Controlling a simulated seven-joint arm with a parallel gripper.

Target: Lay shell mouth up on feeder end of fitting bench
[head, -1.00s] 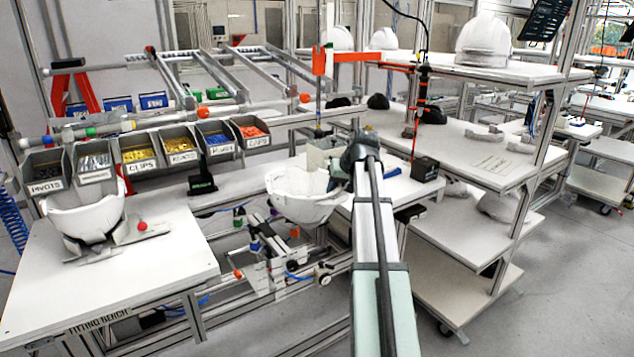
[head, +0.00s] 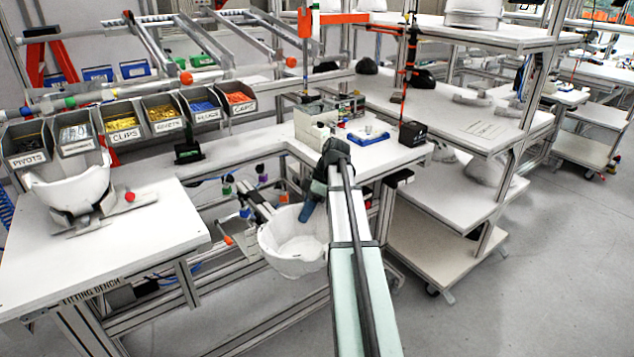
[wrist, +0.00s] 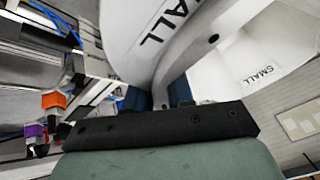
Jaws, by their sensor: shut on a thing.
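My gripper (head: 310,208) is shut on the rim of a white helmet shell (head: 288,248). The shell hangs mouth up, somewhat tilted, over the gap right of the fitting bench (head: 150,240). In the wrist view the gripper (wrist: 155,102) pinches the shell wall (wrist: 170,30), which carries "SMALL" labels; the fingertips are partly hidden by the shell. The bench is white, with its name on the front edge. Another white shell (head: 68,188) sits mouth up in a grey holder at the bench's back left.
Labelled part bins (head: 125,122) stand behind the bench. A red knob (head: 130,197) sits beside the holder. The bench's front and right top is clear. A rail mechanism (head: 240,225) lies behind the held shell, and a white side table (head: 375,155) bears small items.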

